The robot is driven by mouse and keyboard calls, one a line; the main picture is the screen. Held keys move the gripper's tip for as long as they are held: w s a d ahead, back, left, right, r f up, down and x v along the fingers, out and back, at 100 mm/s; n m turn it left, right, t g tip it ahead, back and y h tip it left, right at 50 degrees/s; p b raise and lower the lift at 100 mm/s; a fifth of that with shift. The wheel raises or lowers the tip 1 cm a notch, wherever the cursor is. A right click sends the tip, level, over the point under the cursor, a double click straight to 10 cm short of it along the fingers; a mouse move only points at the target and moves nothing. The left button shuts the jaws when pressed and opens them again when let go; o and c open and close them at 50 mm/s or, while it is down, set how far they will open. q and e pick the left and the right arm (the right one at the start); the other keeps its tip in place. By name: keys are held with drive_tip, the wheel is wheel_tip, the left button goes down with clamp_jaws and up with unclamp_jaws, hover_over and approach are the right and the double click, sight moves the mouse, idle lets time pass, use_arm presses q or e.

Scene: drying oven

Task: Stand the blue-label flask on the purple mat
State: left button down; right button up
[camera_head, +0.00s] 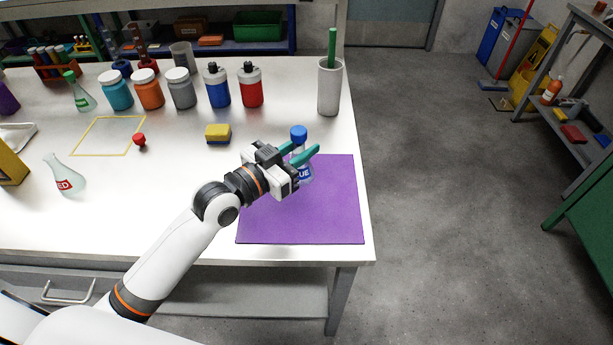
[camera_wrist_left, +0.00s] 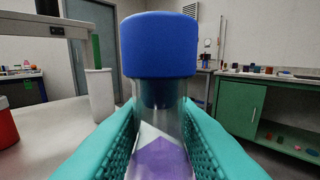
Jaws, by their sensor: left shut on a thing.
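The blue-label flask (camera_head: 305,175) has a blue stopper and a blue label, and it is upright at the purple mat (camera_head: 330,215). My left gripper (camera_head: 304,154) is shut on its neck, with a teal finger on each side. In the left wrist view the blue stopper (camera_wrist_left: 158,45) stands above the fingers, and purple shows through the clear glass (camera_wrist_left: 158,150). The flask's base is partly hidden by the gripper, so I cannot tell whether it touches the mat. My right gripper is not in view.
A yellow and blue sponge (camera_head: 217,133) lies left of the gripper. A red-label flask (camera_head: 66,176) and a red stopper (camera_head: 139,140) are farther left. A white cylinder (camera_head: 330,88) stands behind the mat. The mat's front part is clear, near the table's right edge.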

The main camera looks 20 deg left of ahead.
sight(302, 169)
use_arm(q)
wheel_tip(302, 169, down, 2)
wheel_tip(302, 169, down, 3)
drive_tip(key=shift+f+b, duration=0.15)
drive_tip(key=shift+b, duration=0.25)
drive_tip(key=shift+f, duration=0.1)
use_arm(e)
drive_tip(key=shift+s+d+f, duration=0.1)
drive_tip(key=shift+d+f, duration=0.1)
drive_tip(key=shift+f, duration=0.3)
use_arm(q)
drive_tip(key=shift+f, duration=0.2)
drive_tip(key=c, duration=1.1)
unclamp_jaws()
drive_tip(key=shift+c, duration=0.2)
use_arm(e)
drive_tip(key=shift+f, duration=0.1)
use_arm(q)
drive_tip(key=shift+r, duration=0.1)
